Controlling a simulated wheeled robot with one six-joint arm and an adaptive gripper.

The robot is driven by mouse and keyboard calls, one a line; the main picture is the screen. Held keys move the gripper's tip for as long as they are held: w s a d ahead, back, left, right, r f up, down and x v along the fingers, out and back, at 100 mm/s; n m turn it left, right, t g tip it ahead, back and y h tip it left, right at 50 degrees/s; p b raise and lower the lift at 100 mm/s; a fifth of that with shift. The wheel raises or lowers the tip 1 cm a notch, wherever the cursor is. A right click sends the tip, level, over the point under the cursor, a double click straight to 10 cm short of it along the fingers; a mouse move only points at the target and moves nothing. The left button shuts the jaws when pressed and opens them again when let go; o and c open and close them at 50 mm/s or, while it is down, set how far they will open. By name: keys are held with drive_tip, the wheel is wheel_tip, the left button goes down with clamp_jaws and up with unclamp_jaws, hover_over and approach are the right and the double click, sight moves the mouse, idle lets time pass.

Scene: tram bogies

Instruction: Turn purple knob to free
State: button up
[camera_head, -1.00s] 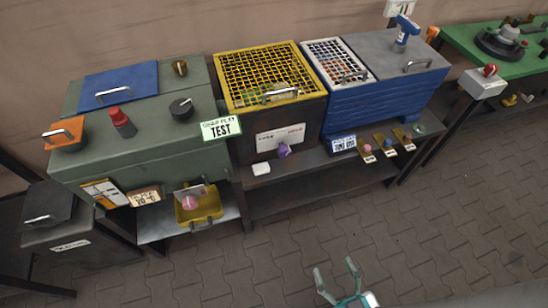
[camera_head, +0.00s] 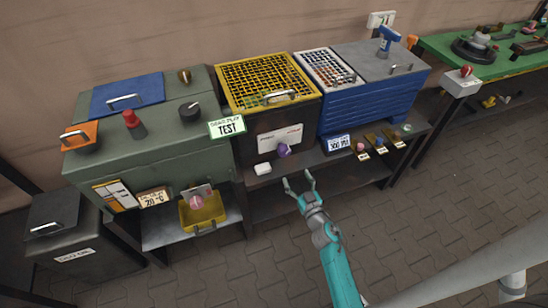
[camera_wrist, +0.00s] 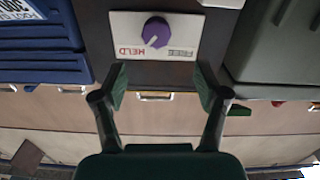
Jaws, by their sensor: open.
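The purple knob (camera_head: 284,150) sits on the front of the dark box with the yellow mesh top. Behind it is a white label plate (camera_head: 272,142). In the wrist view the knob (camera_wrist: 156,31) is above the fingers, near the middle of the plate (camera_wrist: 190,22). The plate's text is upside down there: HELD in red at lower left, FREE in grey at lower right. A small light mark on the knob's lower left side faces the HELD side. My gripper (camera_head: 298,180) is open and empty, in front of and below the knob, apart from it.
A yellow tray (camera_head: 211,214) with a pink knob stands to the left. The blue crate (camera_head: 362,107) and small pink, blue and green knobs are to the right. The paved floor in front is clear.

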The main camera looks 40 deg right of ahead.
sight(286, 154)
drive_tip(key=x, duration=1.3)
drive_tip(key=shift+s+d+r, duration=0.1)
drive_tip(key=shift+d+r, duration=0.05)
drive_tip(key=shift+d, duration=0.2)
drive_tip(key=shift+c, duration=0.2)
drive_tip(key=c, duration=1.1)
